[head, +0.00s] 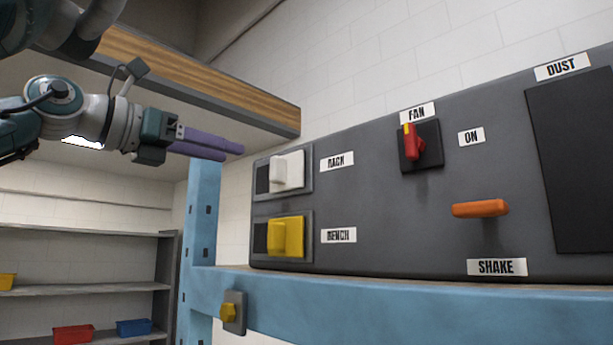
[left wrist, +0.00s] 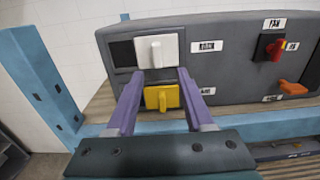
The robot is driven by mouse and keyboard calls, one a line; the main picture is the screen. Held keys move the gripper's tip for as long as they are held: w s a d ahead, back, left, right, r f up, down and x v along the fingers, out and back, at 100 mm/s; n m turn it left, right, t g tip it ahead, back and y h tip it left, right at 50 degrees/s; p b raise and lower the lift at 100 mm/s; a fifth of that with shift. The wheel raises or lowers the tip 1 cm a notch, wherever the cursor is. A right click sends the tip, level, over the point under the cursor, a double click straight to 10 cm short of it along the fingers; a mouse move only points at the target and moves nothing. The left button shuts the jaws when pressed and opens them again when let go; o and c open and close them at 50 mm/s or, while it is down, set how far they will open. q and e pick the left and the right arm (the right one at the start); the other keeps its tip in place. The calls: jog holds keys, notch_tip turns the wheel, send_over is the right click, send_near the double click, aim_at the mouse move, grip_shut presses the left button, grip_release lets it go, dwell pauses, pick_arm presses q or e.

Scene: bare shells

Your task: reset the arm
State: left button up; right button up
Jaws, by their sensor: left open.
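My left gripper (head: 232,149) reaches in from the left in the head view, its two purple fingers pointing right toward the dark control panel (head: 375,235). The fingers are apart and empty. In the left wrist view the gripper (left wrist: 160,78) frames the white rack switch (left wrist: 156,50) and the yellow bench switch (left wrist: 161,98) between its fingers. In the head view the white switch (head: 288,171) and yellow switch (head: 286,237) are to the right of the fingertips, which look clear of the panel. My right gripper is in neither view.
The panel also carries a red fan knob (head: 413,142) and an orange shake handle (head: 480,208). A wood-edged overhead shelf (head: 190,70) is close above my left arm. A blue frame (head: 400,312) runs below the panel. Shelves with small bins (head: 134,327) stand at the lower left.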

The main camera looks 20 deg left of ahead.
pick_arm(q)
jog(key=shift+d, duration=0.15)
jog(key=s+d+f+n+t+h, duration=0.25)
jog(key=d+f+n+t, duration=0.4)
jog(key=d+n, duration=0.5)
jog(key=s+a+f+n+g+y, duration=0.25)
jog(key=f+n+y, duration=0.25)
jog(key=f+n, duration=0.25)
jog(key=s+a+f+n+g+y, duration=0.2)
jog(key=f+n+g+y, duration=0.15)
jog(key=f+n, duration=0.45)
jog(key=s+a+f+n+g+y, duration=0.25)
jog(key=f+n+y, duration=0.25)
jog(key=f+n, duration=0.3)
jog(key=s+d+f+n+g+h, duration=0.1)
jog(key=s+d+f+g, duration=0.1)
jog(key=s+f, duration=0.4)
jog(key=s+d+f+n+g+h, duration=0.1)
jog(key=s+f+g, duration=0.4)
jog(key=s, duration=0.5)
jog(key=s+d+f+n+g+h, duration=0.1)
jog(key=s+d+f+g, duration=0.2)
jog(key=s+f, duration=0.3)
jog(key=shift+s+d+f+n+g+h, duration=0.4)
jog(key=shift+s+d, duration=0.15)
jog(key=shift+s, duration=0.4)
